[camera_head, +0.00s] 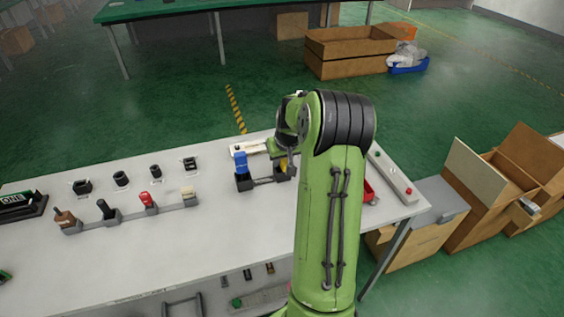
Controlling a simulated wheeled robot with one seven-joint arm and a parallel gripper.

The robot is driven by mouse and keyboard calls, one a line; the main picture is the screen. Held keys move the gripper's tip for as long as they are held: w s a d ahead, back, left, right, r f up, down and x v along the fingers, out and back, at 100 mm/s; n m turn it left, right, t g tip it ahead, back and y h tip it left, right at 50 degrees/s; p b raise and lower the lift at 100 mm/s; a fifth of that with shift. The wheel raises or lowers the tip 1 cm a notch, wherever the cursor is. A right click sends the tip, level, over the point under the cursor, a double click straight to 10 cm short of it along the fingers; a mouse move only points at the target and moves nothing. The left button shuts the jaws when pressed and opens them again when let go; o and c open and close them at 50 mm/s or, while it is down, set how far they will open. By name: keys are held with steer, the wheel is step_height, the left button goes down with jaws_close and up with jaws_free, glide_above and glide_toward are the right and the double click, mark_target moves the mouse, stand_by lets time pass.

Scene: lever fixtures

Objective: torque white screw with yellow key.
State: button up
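A small yellow piece (284,164), which looks like the yellow key, shows at the right end of a two-socket black holder (262,182). A white, cream-tinted upright piece (188,190), likely the white screw, stands at the right end of a grey bar on the table. My gripper end is at the yellow piece, in front of and below the black wrist. My arm and wrist hide most of it. I cannot see the fingertips, nor whether they touch or hold the yellow piece.
A blue key (240,161) stands in the holder's left socket. Brown (65,218), black (105,209) and red (146,199) pieces share the white piece's bar. Several black sockets line the table (150,262) behind it. A red-button strip (395,178) lies at the right edge.

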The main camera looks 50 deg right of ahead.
jaws_close()
steer(key=shift+r, duration=0.1)
step_height(320, 180, up, 10)
steer(key=p, duration=0.3)
steer(key=shift+o, duration=0.5)
jaws_free()
jaws_close()
